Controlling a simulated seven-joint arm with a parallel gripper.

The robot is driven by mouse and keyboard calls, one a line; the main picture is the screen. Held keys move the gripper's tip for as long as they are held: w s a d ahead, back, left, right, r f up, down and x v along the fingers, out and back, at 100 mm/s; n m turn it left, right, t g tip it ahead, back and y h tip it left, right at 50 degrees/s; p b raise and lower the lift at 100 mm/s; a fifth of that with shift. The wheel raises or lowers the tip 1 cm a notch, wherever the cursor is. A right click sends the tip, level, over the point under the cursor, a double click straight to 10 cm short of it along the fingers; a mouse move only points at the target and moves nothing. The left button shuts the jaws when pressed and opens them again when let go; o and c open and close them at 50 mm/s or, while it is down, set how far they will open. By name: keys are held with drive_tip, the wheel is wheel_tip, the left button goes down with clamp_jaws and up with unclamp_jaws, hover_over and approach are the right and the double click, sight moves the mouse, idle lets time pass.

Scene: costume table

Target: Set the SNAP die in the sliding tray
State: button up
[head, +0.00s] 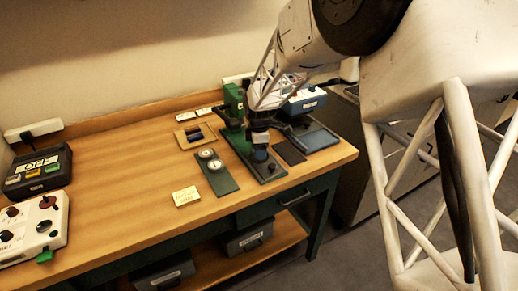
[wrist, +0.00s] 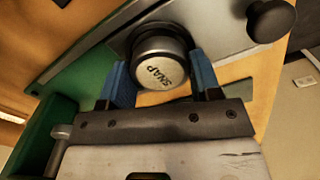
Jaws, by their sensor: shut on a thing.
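The SNAP die (wrist: 160,62) is a short metal cylinder with SNAP on its face, seen in the wrist view. My gripper (wrist: 165,82) has its blue fingers shut on the die, one on each side. Behind the die is a grey metal plate with a black knob (wrist: 271,18), which looks like the sliding tray (wrist: 215,30). A dark round edge shows behind the die; I cannot tell whether the die touches the tray. In the head view my gripper (head: 259,152) is low over the base of the green press (head: 233,104), and the die is hidden there.
A green board (head: 222,185) with two round white-faced pieces lies left of the press. A wooden frame (head: 194,135), a blue box (head: 304,101) and a dark tray (head: 318,139) stand nearby. The front middle of the table is clear.

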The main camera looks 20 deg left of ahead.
drive_tip(key=shift+f, duration=0.4)
drive_tip(key=o, duration=0.8)
drive_tip(key=shift+r, duration=0.1)
wheel_tip(320, 180, up, 11)
drive_tip(key=shift+f, duration=0.1)
idle(1.3)
drive_tip(key=shift+d, duration=0.1)
idle(0.5)
